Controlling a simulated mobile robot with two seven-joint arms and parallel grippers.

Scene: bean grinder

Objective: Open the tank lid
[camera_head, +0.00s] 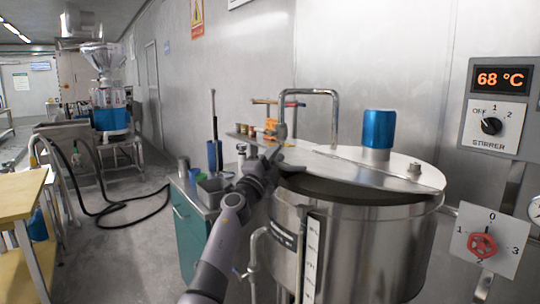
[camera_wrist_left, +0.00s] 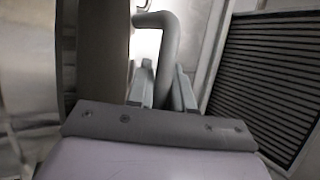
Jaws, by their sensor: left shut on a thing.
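The steel tank (camera_head: 352,245) stands right of centre in the head view. Its flat metal lid (camera_head: 325,158) lies across the top, and a dark opening (camera_head: 345,188) shows below the lid's front edge. My left gripper (camera_head: 272,156) is at the tank's left rim, beside the lid's left end. In the left wrist view its fingers (camera_wrist_left: 163,92) are shut on a bent grey bar (camera_wrist_left: 160,20), which rises between them and turns left. I cannot tell how this bar joins the lid. My right gripper is not in view.
A blue cylinder (camera_head: 378,129) stands on top of the tank. A bent pipe (camera_head: 310,92) rises behind the lid. A green cabinet (camera_head: 188,225) with jars and tools is left of the tank. A red knob (camera_head: 482,245) and stirrer panel (camera_head: 494,125) are at right. The floor at left is partly free.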

